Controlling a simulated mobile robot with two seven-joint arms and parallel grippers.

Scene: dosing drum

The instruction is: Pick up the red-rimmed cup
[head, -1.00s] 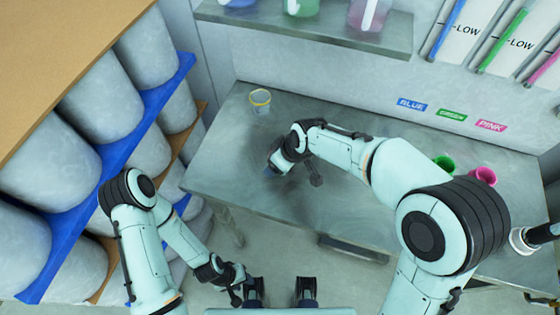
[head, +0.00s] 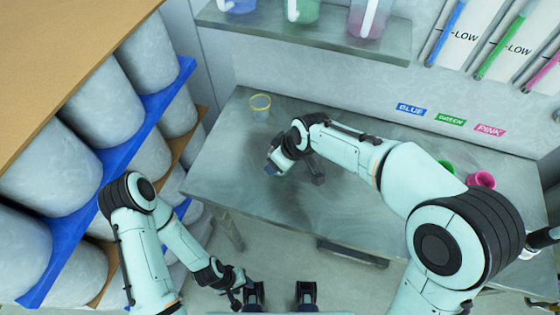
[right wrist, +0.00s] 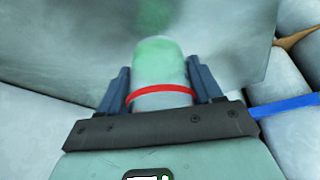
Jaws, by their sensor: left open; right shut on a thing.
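In the right wrist view, the red-rimmed cup (right wrist: 162,75) is pale and greenish, with a red band at the end nearest my palm. My right gripper (right wrist: 162,88) is shut on it, one dark finger on each side. In the head view my right gripper (head: 270,170) is over the left part of the grey table; the cup cannot be made out there. My left gripper (head: 240,292) is open and empty, low in front of the table and well away from the cup.
A yellow-rimmed cup (head: 260,107) stands at the table's back left. A green cup (head: 447,166), partly hidden by my right arm, and a pink cup (head: 481,180) are at the right. A wall shelf (head: 310,33) holds jugs. Racked drums (head: 45,165) fill the left.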

